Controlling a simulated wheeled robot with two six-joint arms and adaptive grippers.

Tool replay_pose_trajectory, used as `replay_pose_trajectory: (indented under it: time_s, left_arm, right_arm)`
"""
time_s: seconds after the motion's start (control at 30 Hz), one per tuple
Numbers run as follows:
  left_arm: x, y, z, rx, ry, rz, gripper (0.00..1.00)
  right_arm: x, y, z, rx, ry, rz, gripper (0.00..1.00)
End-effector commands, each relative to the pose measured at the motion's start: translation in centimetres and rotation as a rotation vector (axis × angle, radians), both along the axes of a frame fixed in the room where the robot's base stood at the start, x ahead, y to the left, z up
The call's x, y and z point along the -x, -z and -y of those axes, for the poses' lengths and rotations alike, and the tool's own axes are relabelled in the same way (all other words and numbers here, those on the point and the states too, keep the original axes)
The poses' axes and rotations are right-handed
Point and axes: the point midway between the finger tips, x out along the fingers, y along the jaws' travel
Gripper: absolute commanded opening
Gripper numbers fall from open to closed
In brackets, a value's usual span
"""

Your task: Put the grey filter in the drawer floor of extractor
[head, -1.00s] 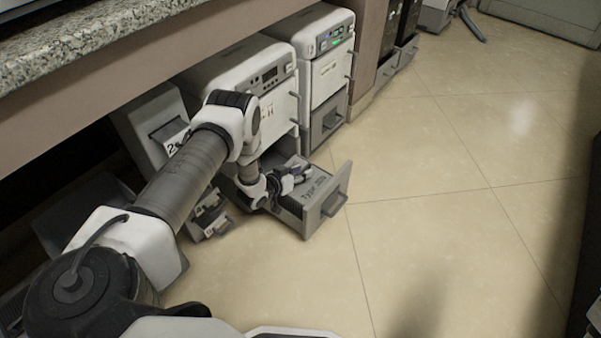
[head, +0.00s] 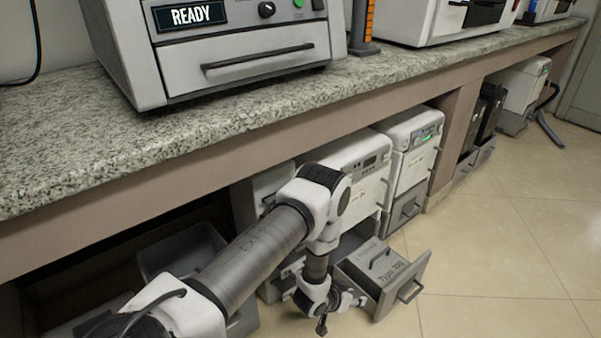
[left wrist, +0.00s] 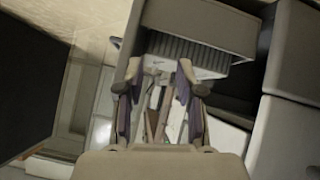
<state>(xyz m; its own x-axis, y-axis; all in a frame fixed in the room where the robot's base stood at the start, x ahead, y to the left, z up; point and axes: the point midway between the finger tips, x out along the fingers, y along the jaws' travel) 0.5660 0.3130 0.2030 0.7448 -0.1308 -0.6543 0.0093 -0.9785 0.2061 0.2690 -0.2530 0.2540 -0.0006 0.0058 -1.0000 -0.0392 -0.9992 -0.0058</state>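The extractor (head: 350,165) is a white unit under the counter. Its bottom drawer (head: 412,277) is pulled out. The grey filter (head: 385,275), with a handle and lettering on top, lies in the drawer; whether it rests flat on the floor I cannot tell. In the left wrist view, grey slats (left wrist: 185,50) show inside the drawer (left wrist: 205,25). My left gripper (head: 343,308) is beside the drawer's left side, clear of the filter's handle. In the left wrist view its fingers (left wrist: 158,80) are apart with nothing gripped. My right gripper is out of view.
A similar white unit (head: 412,145) stands right of the extractor. Grey bins (head: 180,250) lie under the counter at the left. The granite counter (head: 230,120) overhangs above, bearing a machine marked READY (head: 240,45). The tiled floor (head: 500,270) at the right is clear.

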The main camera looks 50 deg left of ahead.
Motion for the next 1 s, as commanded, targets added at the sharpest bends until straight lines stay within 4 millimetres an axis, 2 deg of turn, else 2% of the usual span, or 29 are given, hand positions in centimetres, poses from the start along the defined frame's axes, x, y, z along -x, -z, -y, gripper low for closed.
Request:
replay_pose_trajectory:
  time_s: [0.03,0.07,0.1,0.2,0.3,0.33,0.43,1.0]
  left_arm:
    - [5.0,0.4,2.6,-0.010,0.011,-0.157,0.37]
    - [8.2,0.4,3.7,-0.025,0.014,-0.253,0.37]
    - [12.4,0.1,4.8,-0.048,0.023,-0.374,0.37]
    - [21.7,-1.9,6.0,-0.108,0.045,-0.627,0.37]
    - [27.5,-4.1,6.1,-0.151,0.060,-0.782,0.37]
    - [28.5,-4.5,6.1,-0.159,0.061,-0.809,0.37]
    - [29.9,-5.1,6.0,-0.170,0.065,-0.845,0.37]
    - [29.7,-5.0,6.0,-0.167,0.062,-0.841,0.37]
  right_arm:
    - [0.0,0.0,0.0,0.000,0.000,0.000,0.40]
    - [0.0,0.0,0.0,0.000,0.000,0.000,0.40]
    - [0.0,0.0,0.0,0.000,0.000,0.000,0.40]
    - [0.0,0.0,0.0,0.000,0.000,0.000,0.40]
    - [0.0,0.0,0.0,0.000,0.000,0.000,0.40]
    - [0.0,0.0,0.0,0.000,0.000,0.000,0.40]
    - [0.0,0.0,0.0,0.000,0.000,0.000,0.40]
    - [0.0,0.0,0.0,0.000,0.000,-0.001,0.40]
